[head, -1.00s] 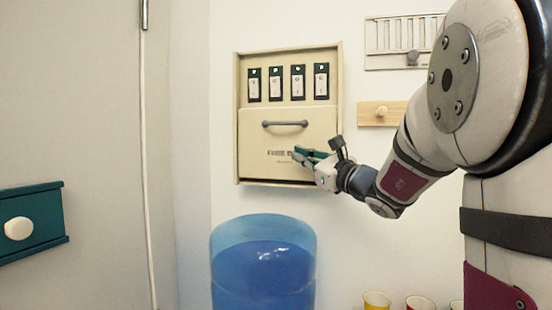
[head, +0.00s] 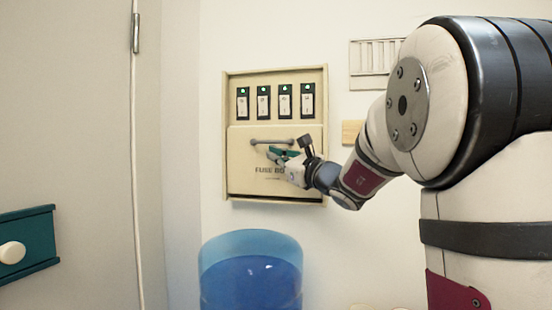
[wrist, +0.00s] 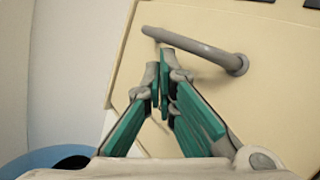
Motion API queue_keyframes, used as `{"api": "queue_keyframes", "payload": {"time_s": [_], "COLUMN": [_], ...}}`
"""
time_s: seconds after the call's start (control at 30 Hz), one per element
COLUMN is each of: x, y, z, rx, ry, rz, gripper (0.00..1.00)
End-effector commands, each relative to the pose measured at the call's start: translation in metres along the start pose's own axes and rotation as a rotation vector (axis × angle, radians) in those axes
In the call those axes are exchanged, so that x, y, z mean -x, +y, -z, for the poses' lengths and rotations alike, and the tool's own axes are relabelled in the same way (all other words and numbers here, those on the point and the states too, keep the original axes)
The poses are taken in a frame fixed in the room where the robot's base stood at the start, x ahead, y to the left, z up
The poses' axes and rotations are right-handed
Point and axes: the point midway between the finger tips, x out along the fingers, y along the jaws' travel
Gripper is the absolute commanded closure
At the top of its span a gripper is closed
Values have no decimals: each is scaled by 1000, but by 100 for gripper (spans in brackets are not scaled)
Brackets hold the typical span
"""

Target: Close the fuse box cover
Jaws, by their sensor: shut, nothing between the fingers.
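The cream fuse box (head: 229,92) is mounted on the wall in the head view. Its cover (head: 243,175) is over the lower part, with the upper part open. A grey bar handle (head: 272,142) runs across the cover near its top edge; it also shows in the wrist view (wrist: 205,51). My gripper (head: 276,155), with green fingers, is just below the handle, in front of the cover. In the wrist view my gripper (wrist: 160,76) has its fingertips together and empty, near the handle's left part. I cannot tell whether they touch it. My gripper hides part of the cover's lettering.
Several black switches (head: 264,101) with green lights show above the cover. A blue water bottle (head: 251,275) stands below the box. A grey door (head: 65,120) with a teal knob plate (head: 40,241) is at left. A slatted rack (head: 375,58) hangs at right.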

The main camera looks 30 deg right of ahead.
Motion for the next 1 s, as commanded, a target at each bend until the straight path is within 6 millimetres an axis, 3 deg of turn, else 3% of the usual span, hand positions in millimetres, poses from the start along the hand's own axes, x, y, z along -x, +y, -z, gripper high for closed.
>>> {"api": "queue_keyframes", "payload": {"time_s": [0.17,0.6,0.8,1.0], "x": [-4,-27,-33,-36], "y": [-8,-43,-52,-54], "z": [-25,-119,-142,-147], "rx": [4,3,2,0], "ry": [-5,-3,-2,-1], "rz": [0,0,1,0], "gripper": [100,100,100,100]}}
